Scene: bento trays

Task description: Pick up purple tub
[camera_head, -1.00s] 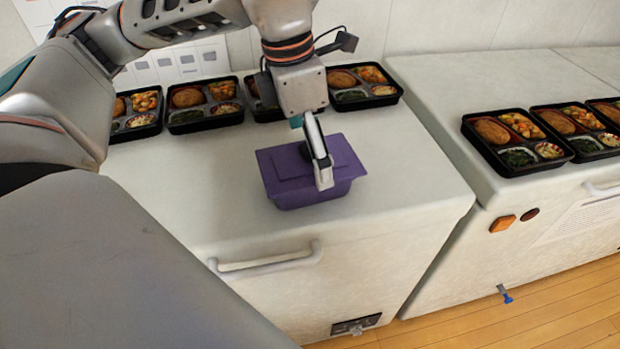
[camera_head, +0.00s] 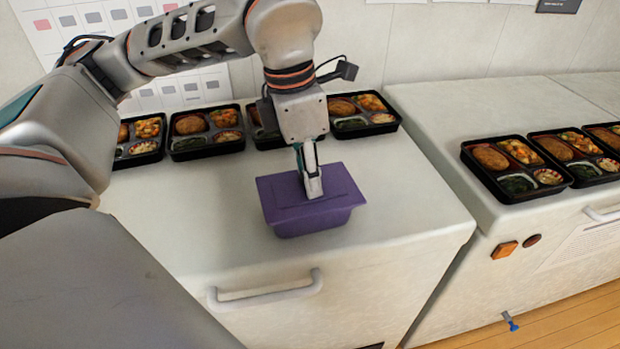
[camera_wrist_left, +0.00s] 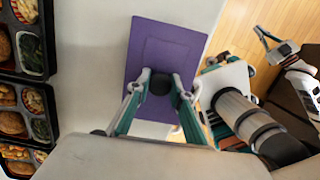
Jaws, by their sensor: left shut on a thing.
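The purple tub (camera_head: 285,212) sits upright on the white counter top, with its wide flat lid up. My left gripper (camera_head: 313,190) comes down from above onto the middle of the lid. In the left wrist view, the tub's lid (camera_wrist_left: 165,45) lies under the fingers, and a dark round knob (camera_wrist_left: 160,83) stands up from it. The left gripper (camera_wrist_left: 160,92) is shut on this knob, one finger on each side. The tub appears to rest on the counter. My right gripper (camera_wrist_left: 268,45) is at the far right of the left wrist view, open and empty, away from the tub.
A row of black bento trays (camera_head: 207,152) stands along the back of the counter, behind the tub. More trays (camera_head: 515,195) stand on the counter to the right. A gap separates the counters. The counter top right of the tub is clear.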

